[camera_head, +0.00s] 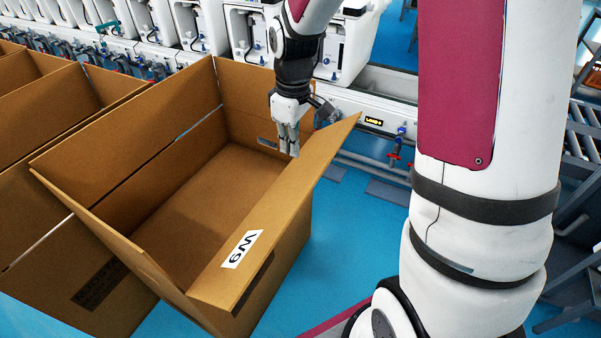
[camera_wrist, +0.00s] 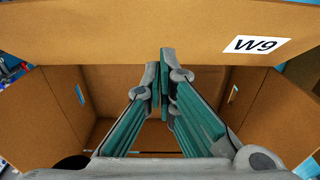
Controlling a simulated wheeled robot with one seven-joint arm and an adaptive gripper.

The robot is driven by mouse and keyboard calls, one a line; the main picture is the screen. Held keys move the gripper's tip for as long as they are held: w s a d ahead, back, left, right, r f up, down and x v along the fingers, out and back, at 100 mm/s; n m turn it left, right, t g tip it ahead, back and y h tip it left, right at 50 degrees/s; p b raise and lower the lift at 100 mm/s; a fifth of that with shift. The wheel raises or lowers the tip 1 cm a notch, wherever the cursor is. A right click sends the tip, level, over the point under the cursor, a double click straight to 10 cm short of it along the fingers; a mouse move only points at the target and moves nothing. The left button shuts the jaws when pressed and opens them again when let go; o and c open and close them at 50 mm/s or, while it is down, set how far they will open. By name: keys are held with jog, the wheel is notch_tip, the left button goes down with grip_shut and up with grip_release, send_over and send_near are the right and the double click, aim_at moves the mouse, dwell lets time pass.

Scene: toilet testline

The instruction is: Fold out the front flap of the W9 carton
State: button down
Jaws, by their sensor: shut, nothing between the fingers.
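The open W9 carton (camera_head: 190,190) stands in the middle of the head view, its inside empty. Its front flap (camera_head: 285,215), with the white W9 label (camera_head: 242,249), runs along the right side and leans outward and up over the floor. In the wrist view the flap (camera_wrist: 120,35) crosses the top, with the label (camera_wrist: 256,44) at the right. My gripper (camera_head: 290,150) points down at the carton's inner side of the flap, towards its far half. Its fingers (camera_wrist: 162,60) are together and empty. The fingertips overlap the flap in the picture; I cannot tell if they touch.
The carton's left flap (camera_head: 110,235) and far flaps stand up. More open cartons (camera_head: 50,90) stand close at the left. A white test line (camera_head: 370,105) with blue valves runs behind. Blue floor (camera_head: 350,240) is free to the right of the carton.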

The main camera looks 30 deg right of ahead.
aim_at(308, 186)
jog(key=f, duration=0.2)
jog(key=s+f, duration=0.1)
jog(key=f, duration=0.4)
jog(key=shift+s+d, duration=0.15)
jog(key=shift+d, duration=0.25)
jog(key=shift+s+d+f, duration=0.3)
jog(key=shift+s+f, duration=0.05)
jog(key=shift+f, duration=0.3)
jog(key=shift+s+d+f+p, duration=0.35)
jog(key=shift+s+d+f, duration=0.25)
jog(key=shift+s+f, duration=0.3)
